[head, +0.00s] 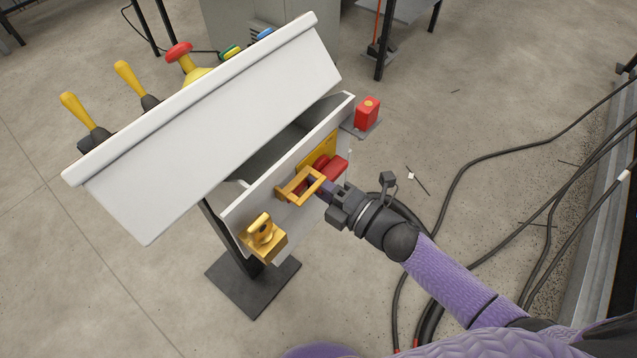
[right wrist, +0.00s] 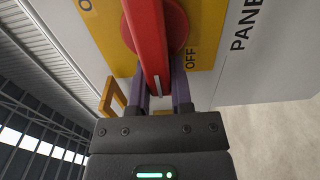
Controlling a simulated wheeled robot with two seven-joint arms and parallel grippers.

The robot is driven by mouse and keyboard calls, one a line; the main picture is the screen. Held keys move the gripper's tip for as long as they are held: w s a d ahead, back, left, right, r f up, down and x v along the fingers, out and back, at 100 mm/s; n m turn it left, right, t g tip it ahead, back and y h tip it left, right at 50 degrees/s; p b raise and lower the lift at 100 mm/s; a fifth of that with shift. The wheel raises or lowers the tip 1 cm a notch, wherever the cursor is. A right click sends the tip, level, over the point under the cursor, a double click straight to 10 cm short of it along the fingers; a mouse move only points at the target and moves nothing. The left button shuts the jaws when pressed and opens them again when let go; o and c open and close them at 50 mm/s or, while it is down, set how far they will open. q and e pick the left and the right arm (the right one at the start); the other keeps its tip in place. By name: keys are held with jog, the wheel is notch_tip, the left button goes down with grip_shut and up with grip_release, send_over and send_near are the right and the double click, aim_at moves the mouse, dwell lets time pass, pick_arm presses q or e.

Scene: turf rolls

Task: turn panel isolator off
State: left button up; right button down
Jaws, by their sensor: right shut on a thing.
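The panel isolator has a red handle (head: 334,168) on a yellow plate (head: 318,150) on the front of the white console. In the right wrist view the red handle (right wrist: 146,40) runs from a round red hub towards me, slightly slanted, with a pale mark near its end. The word OFF is printed on the yellow plate (right wrist: 103,30), right of the handle. My right gripper (head: 321,185) is shut on the handle's outer end; its purple fingers (right wrist: 160,88) are either side of it. My left gripper is out of view.
A yellow-orange bracket (head: 291,190) sticks out close beside my right fingers. A gold switch block (head: 272,244) is at the console's lower left. A red box (head: 367,113) is at its right end. Cables (head: 470,155) lie on the floor right.

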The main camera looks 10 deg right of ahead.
jog(key=shift+w+d, duration=0.15)
jog(key=shift+d, duration=0.1)
jog(key=c, duration=0.7)
grip_release()
jog(key=shift+c, duration=0.2)
jog(key=shift+o, duration=1.1)
jog(key=shift+w+d+f, duration=0.1)
jog(key=shift+d, duration=0.05)
